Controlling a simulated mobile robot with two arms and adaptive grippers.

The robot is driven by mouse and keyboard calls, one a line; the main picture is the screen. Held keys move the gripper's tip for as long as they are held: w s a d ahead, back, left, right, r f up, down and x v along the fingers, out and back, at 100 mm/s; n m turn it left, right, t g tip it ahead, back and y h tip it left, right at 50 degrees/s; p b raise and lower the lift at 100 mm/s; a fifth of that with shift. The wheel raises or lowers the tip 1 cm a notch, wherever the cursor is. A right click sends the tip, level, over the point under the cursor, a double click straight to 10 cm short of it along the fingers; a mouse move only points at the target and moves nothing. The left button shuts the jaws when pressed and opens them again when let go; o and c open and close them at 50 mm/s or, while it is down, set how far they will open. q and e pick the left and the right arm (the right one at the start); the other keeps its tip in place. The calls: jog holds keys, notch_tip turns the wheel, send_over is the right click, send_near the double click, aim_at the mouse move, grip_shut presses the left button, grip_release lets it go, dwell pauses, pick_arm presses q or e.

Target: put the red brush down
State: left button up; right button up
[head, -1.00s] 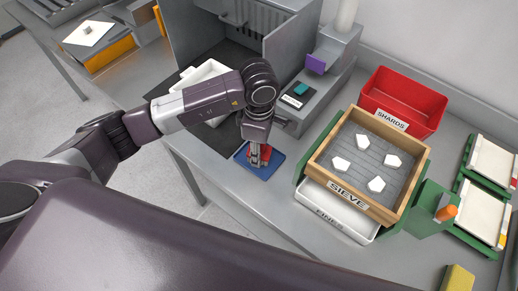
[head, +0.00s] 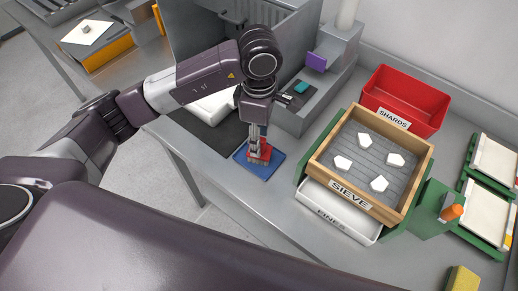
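The red brush (head: 264,154) is at the blue mat (head: 271,170) near the front edge of the table, its pale bristles low against the mat. My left gripper (head: 257,146) points down directly over the brush, with its fingertips at or just above the brush's top. The fingers look close together and are small in the view. I cannot tell whether they still grip the brush or stand just clear of it. My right gripper is not in view.
A wooden sieve (head: 322,150) with several white pieces stands to the right, above a white fines tray (head: 335,219). A red shards bin (head: 405,92) is behind it. A white container (head: 213,107) sits behind my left arm. Bare tabletop lies in front of the mat.

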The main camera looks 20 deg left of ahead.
pick_arm(q)
notch_tip(320, 180, up, 6)
jog(key=shift+r+b, duration=0.1)
jog(key=shift+b, duration=0.35)
dwell(0.3)
